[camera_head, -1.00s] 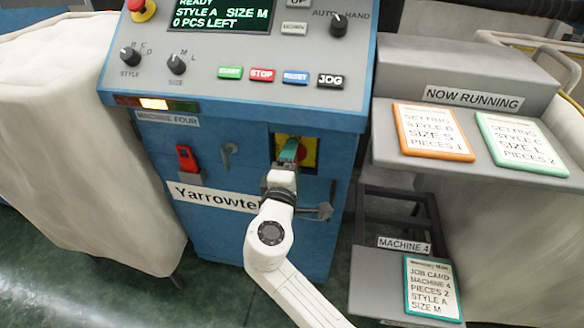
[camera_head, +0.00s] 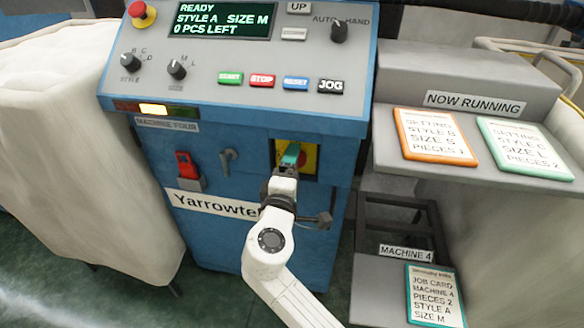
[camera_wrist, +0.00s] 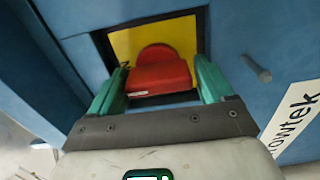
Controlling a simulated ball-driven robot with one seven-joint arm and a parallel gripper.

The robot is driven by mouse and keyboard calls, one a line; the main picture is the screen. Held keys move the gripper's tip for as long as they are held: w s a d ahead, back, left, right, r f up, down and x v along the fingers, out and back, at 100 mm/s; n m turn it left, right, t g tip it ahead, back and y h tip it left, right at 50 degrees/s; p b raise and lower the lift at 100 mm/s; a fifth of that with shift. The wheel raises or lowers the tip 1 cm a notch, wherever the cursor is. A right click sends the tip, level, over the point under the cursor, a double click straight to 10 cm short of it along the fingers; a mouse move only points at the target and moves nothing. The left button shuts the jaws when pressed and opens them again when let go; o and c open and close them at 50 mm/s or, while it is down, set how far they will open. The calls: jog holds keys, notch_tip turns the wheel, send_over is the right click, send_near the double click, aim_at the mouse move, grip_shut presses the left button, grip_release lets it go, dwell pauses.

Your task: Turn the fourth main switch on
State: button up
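The main switch is a red knob (camera_wrist: 160,72) on a yellow plate (camera_wrist: 124,44), set in a recess of the blue machine labelled MACHINE FOUR (camera_head: 167,124). My gripper (camera_head: 291,155) is at this recess and hides most of the knob in the head view. In the wrist view my gripper's green fingers (camera_wrist: 160,85) are spread, one to the left and one to the right of the knob. The knob lies between them, with a narrow gap seeming to show on each side. Whether either finger touches it I cannot tell.
A red padlock-like piece (camera_head: 187,165) and a grey handle (camera_head: 228,158) are on the panel left of the recess. Above is the control panel (camera_head: 205,58) with buttons. A grey shelf (camera_head: 390,150) with cards stands right; a cloth-covered block (camera_head: 75,150) stands left.

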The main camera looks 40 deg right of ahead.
jog(key=shift+a, duration=0.1)
jog(key=p+v, duration=0.1)
jog(key=v, duration=0.9)
jog(key=shift+s+a, duration=0.25)
jog(key=shift+a, duration=0.05)
